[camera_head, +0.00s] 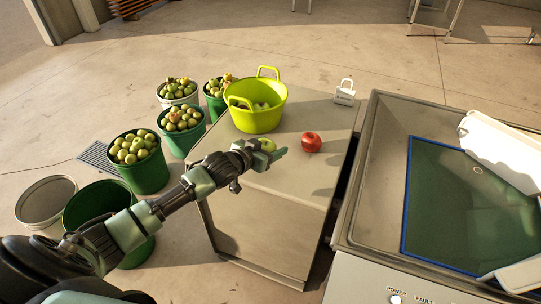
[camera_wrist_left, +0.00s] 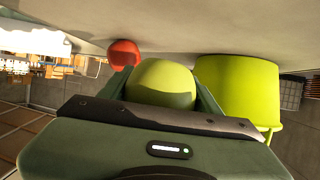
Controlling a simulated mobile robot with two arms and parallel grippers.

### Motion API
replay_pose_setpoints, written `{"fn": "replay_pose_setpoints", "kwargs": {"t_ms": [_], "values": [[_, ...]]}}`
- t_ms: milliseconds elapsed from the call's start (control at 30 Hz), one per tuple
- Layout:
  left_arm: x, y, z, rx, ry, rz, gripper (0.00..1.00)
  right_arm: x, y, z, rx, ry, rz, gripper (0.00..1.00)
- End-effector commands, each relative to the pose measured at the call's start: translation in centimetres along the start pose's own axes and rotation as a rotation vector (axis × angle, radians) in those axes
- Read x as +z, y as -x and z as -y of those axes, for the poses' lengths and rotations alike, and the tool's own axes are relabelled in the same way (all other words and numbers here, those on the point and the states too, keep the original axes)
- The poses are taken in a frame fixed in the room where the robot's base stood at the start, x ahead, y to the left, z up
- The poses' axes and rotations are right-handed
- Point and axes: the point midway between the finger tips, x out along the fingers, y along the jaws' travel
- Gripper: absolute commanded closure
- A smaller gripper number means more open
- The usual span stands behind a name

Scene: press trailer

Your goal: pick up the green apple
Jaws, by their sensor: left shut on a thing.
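The green apple (camera_head: 267,145) is at the fingertips of my left gripper (camera_head: 272,152), over the top of the grey cabinet. In the left wrist view the green apple (camera_wrist_left: 162,83) sits between the two fingers of my left gripper (camera_wrist_left: 165,88), which is shut on it. The fingers cover part of the apple in the head view. I cannot tell whether the apple still touches the cabinet top. My right gripper is not in view.
A red apple (camera_head: 311,142) lies just right of the gripper on the grey cabinet (camera_head: 262,222). A yellow-green tub (camera_head: 256,117) stands behind. A padlock-shaped object (camera_head: 345,92) is at the back right. Green buckets of apples (camera_head: 145,171) stand left; a metal basin (camera_head: 378,215) is right.

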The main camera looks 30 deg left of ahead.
Motion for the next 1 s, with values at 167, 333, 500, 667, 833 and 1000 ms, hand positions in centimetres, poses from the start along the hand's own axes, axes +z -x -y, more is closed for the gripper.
{"fn": "replay_pose_setpoints", "kwargs": {"t_ms": [167,333,500,667,833,1000], "values": [[-5.3,2.1,0.0,0.000,-0.004,-0.009,0.84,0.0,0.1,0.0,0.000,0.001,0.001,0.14],[-9.5,3.9,0.0,0.000,-0.004,-0.006,0.84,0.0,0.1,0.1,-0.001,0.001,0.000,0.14],[-12.4,5.1,0.0,0.000,-0.001,-0.005,0.84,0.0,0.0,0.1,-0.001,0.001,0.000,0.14],[-13.8,5.7,0.0,0.000,0.000,-0.002,0.84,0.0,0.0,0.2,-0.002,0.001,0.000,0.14],[-14.1,5.8,0.0,0.000,0.000,-0.001,0.84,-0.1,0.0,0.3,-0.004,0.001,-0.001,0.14],[-14.1,5.8,0.0,0.000,0.000,-0.001,0.84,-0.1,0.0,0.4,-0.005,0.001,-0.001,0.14]]}}
